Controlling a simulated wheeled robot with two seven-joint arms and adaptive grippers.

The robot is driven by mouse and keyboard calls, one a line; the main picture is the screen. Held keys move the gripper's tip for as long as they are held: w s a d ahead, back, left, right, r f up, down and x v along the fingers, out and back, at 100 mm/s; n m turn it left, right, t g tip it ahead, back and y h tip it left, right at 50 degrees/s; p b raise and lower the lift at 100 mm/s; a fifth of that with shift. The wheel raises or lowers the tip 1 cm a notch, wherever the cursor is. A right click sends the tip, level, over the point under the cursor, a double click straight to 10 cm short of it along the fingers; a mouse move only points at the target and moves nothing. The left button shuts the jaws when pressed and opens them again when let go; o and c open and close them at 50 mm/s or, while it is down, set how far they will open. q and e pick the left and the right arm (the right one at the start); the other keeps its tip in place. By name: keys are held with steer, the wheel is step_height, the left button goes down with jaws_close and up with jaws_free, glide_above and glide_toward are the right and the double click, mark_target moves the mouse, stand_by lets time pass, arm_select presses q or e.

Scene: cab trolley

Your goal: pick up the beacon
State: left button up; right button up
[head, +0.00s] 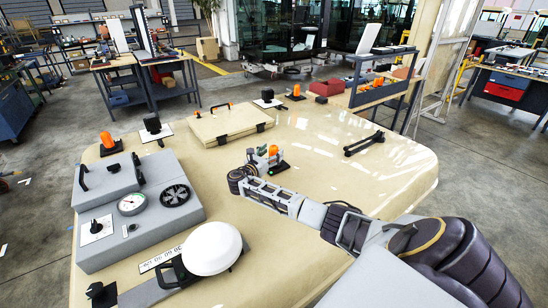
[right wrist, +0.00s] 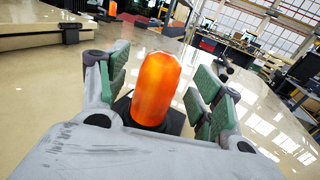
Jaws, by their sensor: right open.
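An orange beacon (head: 273,150) with a rounded top stands upright on a dark square base on the cream cab surface (head: 330,190). In the right wrist view the beacon (right wrist: 157,88) is between the open fingers of my right gripper (right wrist: 158,85), which have green pads. My left gripper does not show.
Other orange beacons stand at the left edge (head: 108,145) and back edge (head: 296,92). A grey box with gauges (head: 130,205), a white dome (head: 212,248) and a cream hatch (head: 228,122) are to the left. A black handle (head: 364,143) is right; the front right surface is clear.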

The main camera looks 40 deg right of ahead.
mark_target(271, 153)
steer(key=c, duration=1.2)
steer(key=shift+r, duration=0.1)
steer(key=shift+r+b, duration=0.3)
steer(key=shift+r, duration=4.65)
